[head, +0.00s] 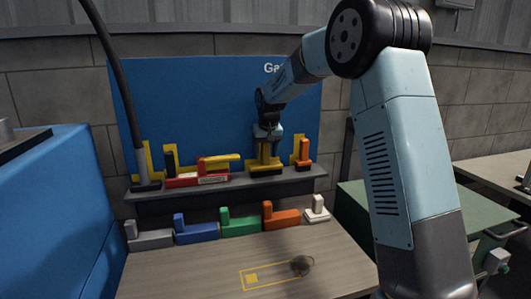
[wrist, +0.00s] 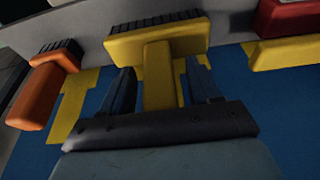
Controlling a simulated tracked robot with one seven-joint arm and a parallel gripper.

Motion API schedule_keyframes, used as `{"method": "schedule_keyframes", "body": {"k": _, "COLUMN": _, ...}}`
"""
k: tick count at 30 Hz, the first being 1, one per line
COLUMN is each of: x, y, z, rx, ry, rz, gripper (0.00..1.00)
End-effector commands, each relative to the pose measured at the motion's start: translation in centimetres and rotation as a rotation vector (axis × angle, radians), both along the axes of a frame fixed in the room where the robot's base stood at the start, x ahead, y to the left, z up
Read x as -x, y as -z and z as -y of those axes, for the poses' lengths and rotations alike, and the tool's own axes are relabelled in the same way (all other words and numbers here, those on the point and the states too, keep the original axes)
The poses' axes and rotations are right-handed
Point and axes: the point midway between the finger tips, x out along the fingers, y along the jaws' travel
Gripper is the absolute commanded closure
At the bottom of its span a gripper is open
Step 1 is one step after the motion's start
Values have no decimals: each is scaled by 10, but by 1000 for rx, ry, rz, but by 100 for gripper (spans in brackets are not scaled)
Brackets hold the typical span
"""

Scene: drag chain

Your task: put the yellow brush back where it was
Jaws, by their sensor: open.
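The yellow brush (head: 264,163) stands on the grey shelf (head: 215,188) in front of the blue board, its dark bristles down on the shelf. In the wrist view the yellow brush (wrist: 158,75) has its handle between my two fingers. My gripper (head: 267,136) reaches it from above and is open. In the wrist view a gap shows between my gripper's fingers (wrist: 161,88) and the handle on both sides. Yellow painted shapes show on the board behind the brush. My gripper partly hides the handle's upper end in the head view.
An orange brush (head: 303,153) stands close beside it on the shelf. A red block-like item (head: 197,180) with a yellow piece lies to the left. Several coloured brushes, including a green one (head: 240,225), line the table's back. The table (head: 190,275) has a yellow outline (head: 252,279) and a dark spot.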

Motion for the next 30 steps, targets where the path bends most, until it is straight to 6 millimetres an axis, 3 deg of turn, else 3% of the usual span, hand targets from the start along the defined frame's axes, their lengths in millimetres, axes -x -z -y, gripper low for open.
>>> {"method": "schedule_keyframes", "body": {"k": 8, "x": 2, "y": -8, "z": 1, "rx": 0, "ry": 1, "rz": 1, "gripper": 38}}
{"method": "schedule_keyframes", "body": {"k": 21, "x": 23, "y": -83, "z": 5, "rx": -1, "ry": 0, "rz": 3, "gripper": 38}}
{"method": "schedule_keyframes", "body": {"k": 30, "x": 33, "y": -113, "z": 7, "rx": 0, "ry": 0, "rz": 0, "gripper": 38}}
